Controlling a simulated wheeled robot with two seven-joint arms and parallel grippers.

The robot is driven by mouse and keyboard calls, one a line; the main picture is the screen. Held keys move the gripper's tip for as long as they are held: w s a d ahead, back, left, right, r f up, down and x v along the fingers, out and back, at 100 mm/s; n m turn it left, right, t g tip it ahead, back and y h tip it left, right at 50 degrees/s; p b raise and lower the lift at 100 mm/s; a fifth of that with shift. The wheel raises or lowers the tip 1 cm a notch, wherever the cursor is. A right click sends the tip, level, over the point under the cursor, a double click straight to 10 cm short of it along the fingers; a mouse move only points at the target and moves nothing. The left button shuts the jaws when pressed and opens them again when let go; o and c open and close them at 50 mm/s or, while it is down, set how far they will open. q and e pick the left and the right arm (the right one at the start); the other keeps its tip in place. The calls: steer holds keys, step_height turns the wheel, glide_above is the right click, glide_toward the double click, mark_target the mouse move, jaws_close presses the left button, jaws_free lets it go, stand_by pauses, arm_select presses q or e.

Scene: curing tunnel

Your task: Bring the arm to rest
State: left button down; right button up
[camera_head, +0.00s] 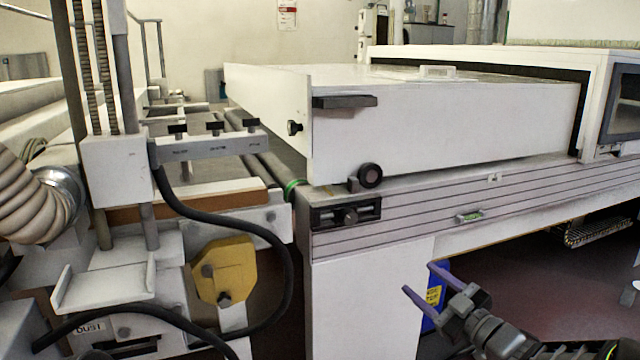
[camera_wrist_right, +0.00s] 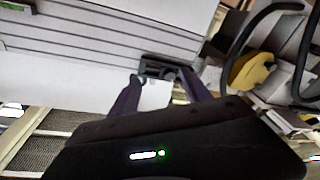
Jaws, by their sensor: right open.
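My right gripper (camera_head: 424,278) is at the lower right in the head view, in front of the machine's white side panel. Its two purple fingers are spread apart, with nothing between them. The same gripper (camera_wrist_right: 162,92) shows in the right wrist view, its fingers open towards the machine's panel and a dark latch block, touching neither as far as I can tell. My left gripper does not show in either view.
The white curing tunnel (camera_head: 440,125) fills the middle and right. A conveyor unit with a yellow bracket (camera_head: 225,272) and a black hose (camera_head: 285,260) stands at left. A blue container (camera_head: 436,296) sits behind my right gripper. Floor (camera_head: 520,270) shows at right.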

steer(key=s+a+f+m+g+h+p, duration=0.25)
steer(key=s+a+f+m+p, duration=0.2)
steer(key=f+p, duration=0.3)
steer(key=s+a+f+m+g+h+p, duration=0.2)
steer(key=s+a+f+m+g+p, duration=0.2)
steer(key=s+f+m+p, duration=0.25)
arm_select(q)
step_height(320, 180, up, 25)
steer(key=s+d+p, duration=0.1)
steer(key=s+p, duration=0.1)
steer(key=p, duration=0.7)
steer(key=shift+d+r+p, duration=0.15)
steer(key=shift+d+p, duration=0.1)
steer(key=shift+p, duration=0.05)
arm_select(e)
steer(key=s+a+f+m+g, duration=0.1)
steer(key=s+a+f+g, duration=0.2)
steer(key=s, duration=1)
steer(key=s+a+f+m+g+h, duration=0.1)
steer(key=s+a+f+g, duration=0.2)
steer(key=s, duration=1.1)
steer(key=g, duration=0.3)
steer(key=shift+s+f+m, duration=0.3)
steer(key=shift+m, duration=0.1)
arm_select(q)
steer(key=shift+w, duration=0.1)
arm_select(e)
steer(key=shift+w+a, duration=0.1)
stand_by(0.8)
